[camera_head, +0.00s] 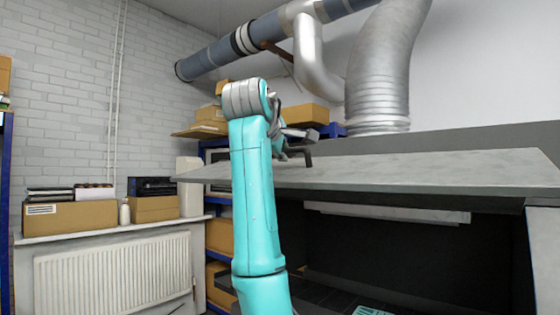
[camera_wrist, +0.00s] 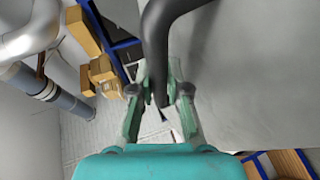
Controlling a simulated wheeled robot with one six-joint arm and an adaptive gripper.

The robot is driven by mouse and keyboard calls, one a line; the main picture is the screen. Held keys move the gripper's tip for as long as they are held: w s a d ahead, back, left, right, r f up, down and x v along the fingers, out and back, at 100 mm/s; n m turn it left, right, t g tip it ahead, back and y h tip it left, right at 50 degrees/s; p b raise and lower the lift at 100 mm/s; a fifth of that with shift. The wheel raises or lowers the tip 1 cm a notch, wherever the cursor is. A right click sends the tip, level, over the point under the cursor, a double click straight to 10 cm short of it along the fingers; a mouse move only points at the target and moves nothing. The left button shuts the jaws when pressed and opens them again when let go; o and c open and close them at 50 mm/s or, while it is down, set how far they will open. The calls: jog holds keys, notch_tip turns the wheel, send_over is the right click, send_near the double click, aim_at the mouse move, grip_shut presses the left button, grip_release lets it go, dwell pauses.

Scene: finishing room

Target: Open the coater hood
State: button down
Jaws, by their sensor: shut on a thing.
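The coater hood has a wide grey lid (camera_head: 420,170) that stands raised and tilted over a dark interior (camera_head: 400,250). A dark bent handle (camera_head: 306,153) sits near the lid's left part; in the wrist view the handle (camera_wrist: 158,45) comes down from the top between my fingers. My gripper (camera_wrist: 160,98) is shut on the handle, one green finger on each side. In the head view my turquoise arm hides part of the lid's left end, and the gripper is mostly hidden behind the wrist. The lid's grey surface (camera_wrist: 240,80) fills the right of the wrist view.
A silver duct (camera_head: 380,75) rises behind the lid, with a blue-grey pipe (camera_head: 215,58) running along the wall. Cardboard boxes stand on a blue shelf (camera_head: 335,130) behind my arm. A radiator (camera_head: 110,275) and a ledge with boxes (camera_head: 70,218) are at the left.

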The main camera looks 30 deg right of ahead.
jog(key=shift+r, duration=0.15)
jog(key=c, duration=1.1)
grip_release()
jog(key=shift+c, duration=0.2)
jog(key=v, duration=1.2)
